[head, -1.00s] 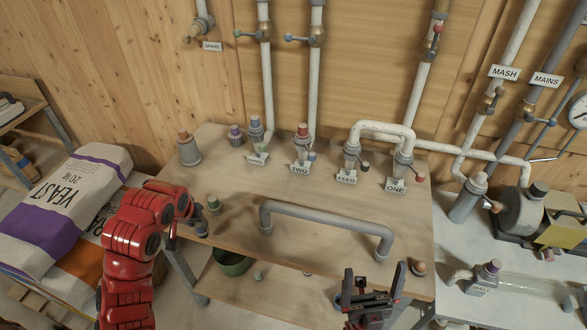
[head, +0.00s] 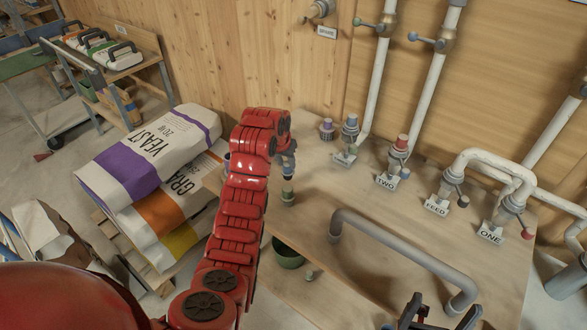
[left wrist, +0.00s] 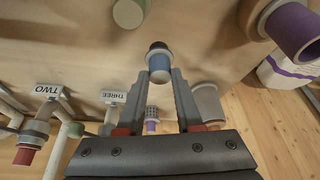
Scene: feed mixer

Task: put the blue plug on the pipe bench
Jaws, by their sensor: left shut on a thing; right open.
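The blue plug (left wrist: 158,66) has a dark end and sits between my left gripper's fingertips in the left wrist view. In the head view the blue plug (head: 291,157) shows small at my left gripper (head: 286,146), over the left part of the pipe bench (head: 345,200). My left gripper is shut on the plug; whether the plug touches the bench top I cannot tell. My right gripper (head: 440,312) is open and empty at the bottom of the head view, low by the front of the bench, partly cut off.
A green plug (head: 288,197) stands just nearer than the blue plug. A grey bent pipe (head: 400,250) spans the bench front. Valve stubs TWO (head: 387,180), FEED (head: 436,204) and ONE (head: 490,232) stand behind. A purple plug (head: 327,129) stands at the back. Sacks (head: 150,160) lie left.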

